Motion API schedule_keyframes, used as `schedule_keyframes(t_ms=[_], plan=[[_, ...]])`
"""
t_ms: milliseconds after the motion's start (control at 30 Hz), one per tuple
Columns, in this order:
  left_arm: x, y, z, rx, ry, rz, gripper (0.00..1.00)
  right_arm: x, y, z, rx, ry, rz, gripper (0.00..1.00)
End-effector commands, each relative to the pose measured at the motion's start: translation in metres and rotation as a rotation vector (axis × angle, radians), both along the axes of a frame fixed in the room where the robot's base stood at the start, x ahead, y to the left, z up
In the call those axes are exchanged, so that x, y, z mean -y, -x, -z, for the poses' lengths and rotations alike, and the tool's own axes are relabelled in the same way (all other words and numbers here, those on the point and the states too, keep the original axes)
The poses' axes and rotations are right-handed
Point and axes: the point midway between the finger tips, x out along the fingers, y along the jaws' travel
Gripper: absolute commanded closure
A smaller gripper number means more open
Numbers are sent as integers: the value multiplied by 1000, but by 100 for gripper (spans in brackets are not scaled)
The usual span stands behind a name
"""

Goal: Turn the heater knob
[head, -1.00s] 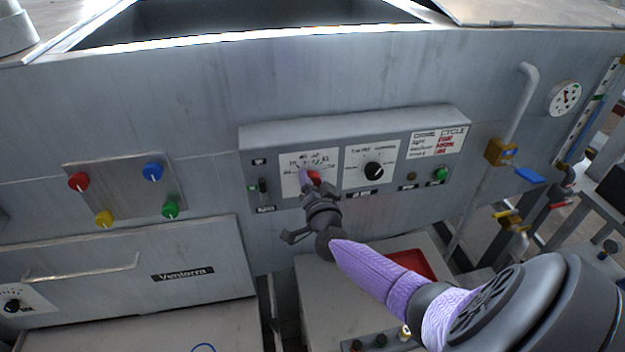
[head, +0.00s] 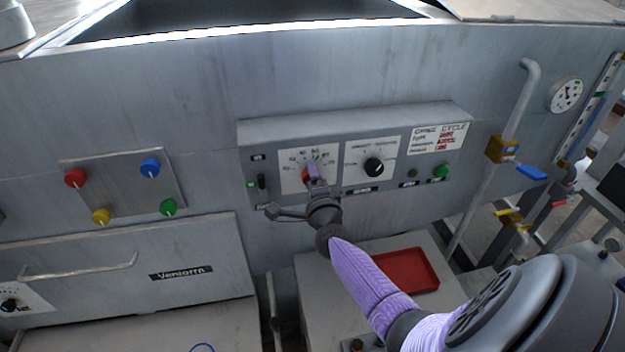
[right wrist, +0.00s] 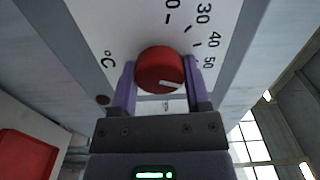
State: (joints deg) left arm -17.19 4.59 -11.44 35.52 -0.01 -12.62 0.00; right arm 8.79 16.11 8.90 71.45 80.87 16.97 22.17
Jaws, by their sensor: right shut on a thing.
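The heater knob is a red round knob with a white pointer line, on a white °C dial of the grey control panel. In the head view the knob (head: 306,175) is partly covered by my right gripper (head: 314,171). In the right wrist view the knob (right wrist: 158,66) sits between the two purple fingers of my right gripper (right wrist: 160,80), which are shut on its sides. The pointer line there points right and slightly down, toward the side with the 50 mark. My left gripper is not in view.
Right of the dial are a black knob (head: 374,167) and a green button (head: 441,171). A small switch (head: 262,184) is on the left. A plate with coloured knobs (head: 122,190) is further left. A red tray (head: 408,271) lies below the panel. Pipes and valves (head: 502,150) stand at right.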

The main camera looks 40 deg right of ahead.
Motion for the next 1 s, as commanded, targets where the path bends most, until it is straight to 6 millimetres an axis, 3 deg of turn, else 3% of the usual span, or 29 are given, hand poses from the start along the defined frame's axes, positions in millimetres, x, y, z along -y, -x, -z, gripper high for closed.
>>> schedule_keyframes(t_ms=[767,800,933,1000], plan=[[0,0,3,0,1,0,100,0,0,2,42,-85,0,99],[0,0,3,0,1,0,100,0,0,2,43,-85,0,36],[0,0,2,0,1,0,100,0,0,1,43,-84,0,8],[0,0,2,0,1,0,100,0,0,1,44,-83,0,4]])
